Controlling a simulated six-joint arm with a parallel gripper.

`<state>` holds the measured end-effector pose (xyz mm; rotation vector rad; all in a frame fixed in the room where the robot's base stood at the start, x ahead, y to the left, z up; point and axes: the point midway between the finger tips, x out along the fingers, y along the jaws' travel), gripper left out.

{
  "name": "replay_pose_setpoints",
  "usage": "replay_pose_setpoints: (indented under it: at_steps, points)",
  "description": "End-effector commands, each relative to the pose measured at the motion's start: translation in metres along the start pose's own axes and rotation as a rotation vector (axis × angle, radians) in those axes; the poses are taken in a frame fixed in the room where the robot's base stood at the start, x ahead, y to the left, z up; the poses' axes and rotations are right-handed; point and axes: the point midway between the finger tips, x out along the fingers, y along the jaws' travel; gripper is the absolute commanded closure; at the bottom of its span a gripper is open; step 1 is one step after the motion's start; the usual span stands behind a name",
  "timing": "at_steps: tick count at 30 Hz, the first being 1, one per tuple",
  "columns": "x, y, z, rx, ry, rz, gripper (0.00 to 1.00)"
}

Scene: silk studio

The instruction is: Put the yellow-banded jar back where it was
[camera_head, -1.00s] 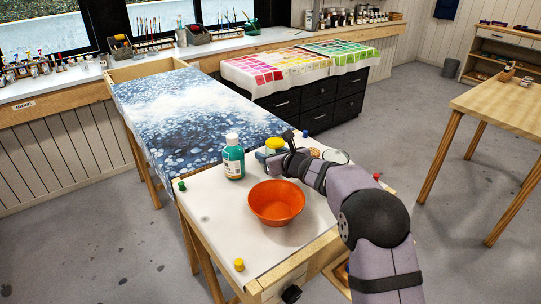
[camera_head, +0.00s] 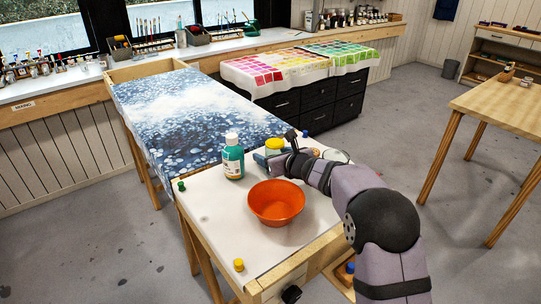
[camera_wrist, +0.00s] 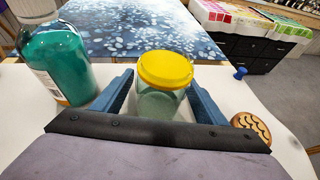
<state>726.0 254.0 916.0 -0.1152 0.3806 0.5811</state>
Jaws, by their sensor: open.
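The yellow-banded jar (camera_wrist: 163,80) stands upright on the white table top, a clear pale-green jar with a yellow top. It also shows in the head view (camera_head: 274,146), partly hidden by my gripper. My gripper (camera_wrist: 160,92) is open, with one blue finger on each side of the jar and gaps between fingers and jar. The jar's base is hidden behind the gripper's dark front edge. In the head view my gripper (camera_head: 272,158) is low over the table, behind the orange bowl.
A teal bottle (camera_wrist: 62,60) with a white cap stands close left of my gripper. An orange bowl (camera_head: 276,203) sits in front. A round patterned wooden piece (camera_wrist: 250,126) and a blue pushpin (camera_wrist: 240,73) lie to the right. Bare white table (camera_head: 215,215) shows at front left.

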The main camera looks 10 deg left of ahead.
Motion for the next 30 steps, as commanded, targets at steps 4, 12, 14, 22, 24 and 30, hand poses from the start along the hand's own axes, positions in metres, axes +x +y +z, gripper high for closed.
replay_pose_setpoints:
  at_steps: [4, 12, 14, 22, 24, 30]
  points:
    - [-0.019, 0.000, 0.007, -0.002, -0.004, -0.001, 0.34]
    - [-0.035, 0.000, 0.049, -0.001, -0.002, -0.001, 0.34]
    - [-0.038, 0.000, 0.055, -0.001, -0.002, 0.000, 0.34]
    - [-0.042, 0.000, 0.065, 0.000, 0.000, 0.000, 0.34]
    - [-0.042, 0.000, 0.065, 0.000, 0.000, 0.000, 0.34]
    - [-0.042, 0.000, 0.064, 0.001, 0.000, -0.001, 0.34]
